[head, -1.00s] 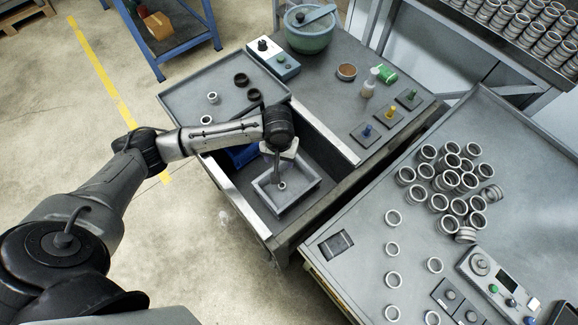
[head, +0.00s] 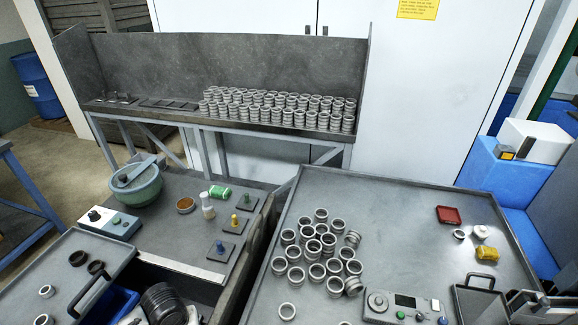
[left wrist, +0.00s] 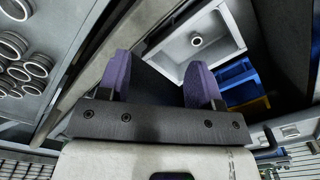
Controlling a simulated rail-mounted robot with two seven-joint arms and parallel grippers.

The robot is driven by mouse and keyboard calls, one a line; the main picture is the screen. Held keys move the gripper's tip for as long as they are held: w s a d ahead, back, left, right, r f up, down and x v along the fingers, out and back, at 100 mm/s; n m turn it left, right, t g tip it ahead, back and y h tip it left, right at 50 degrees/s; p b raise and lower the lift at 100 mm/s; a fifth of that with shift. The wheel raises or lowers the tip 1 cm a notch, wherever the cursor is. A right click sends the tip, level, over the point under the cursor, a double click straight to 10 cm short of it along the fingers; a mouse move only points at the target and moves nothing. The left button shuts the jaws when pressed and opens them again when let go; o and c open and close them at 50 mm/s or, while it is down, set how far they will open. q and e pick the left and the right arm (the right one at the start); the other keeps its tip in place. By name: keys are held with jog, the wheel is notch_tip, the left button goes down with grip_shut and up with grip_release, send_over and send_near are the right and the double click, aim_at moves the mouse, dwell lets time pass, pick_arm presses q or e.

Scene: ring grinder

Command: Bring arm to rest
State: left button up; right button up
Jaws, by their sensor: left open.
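My left gripper (left wrist: 158,82) shows in the left wrist view with its two purple fingers spread apart and nothing between them. Beyond the fingers is a light grey square tray (left wrist: 165,48) with one metal ring (left wrist: 196,40) lying in it. The ring is apart from the fingers. In the head view a dark ribbed part, apparently of my left arm, shows at the bottom edge over the open drawer; its fingers are not visible there. My right arm and gripper are in neither view.
Blue bins (left wrist: 238,80) lie beside the tray. In the head view, many loose rings (head: 318,245) stand on the right table (head: 400,215), near a control box (head: 403,307). A green mortar (head: 137,185) stands on the left bench.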

pick_arm(q)
jog(key=shift+s+d+f+m, duration=0.15)
jog(key=shift+d+m, duration=0.45)
jog(key=shift+d, duration=0.1)
jog(key=w+r+m+t+y, duration=0.1)
jog(key=w+r+m+t, duration=0.55)
jog(key=r+m, duration=0.4)
jog(key=s+d+r+t, duration=0.3)
jog(key=r, duration=0.1)
jog(key=s+d+f+n+g, duration=0.1)
jog(key=s+f+n+g, duration=0.1)
jog(key=s+f, duration=0.55)
jog(key=s+f+n+g+h, duration=0.15)
jog(key=s+f, duration=0.25)
jog(key=s, duration=0.6)
jog(key=s+d+f+n+g, duration=0.1)
jog(key=s+f+g, duration=0.3)
jog(key=s, duration=0.5)
notch_tip(320, 180, up, 29)
jog(key=t+p, duration=0.1)
jog(key=p, duration=2.9)
jog(key=shift+w+f+t, duration=0.15)
jog(key=shift+t, duration=0.15)
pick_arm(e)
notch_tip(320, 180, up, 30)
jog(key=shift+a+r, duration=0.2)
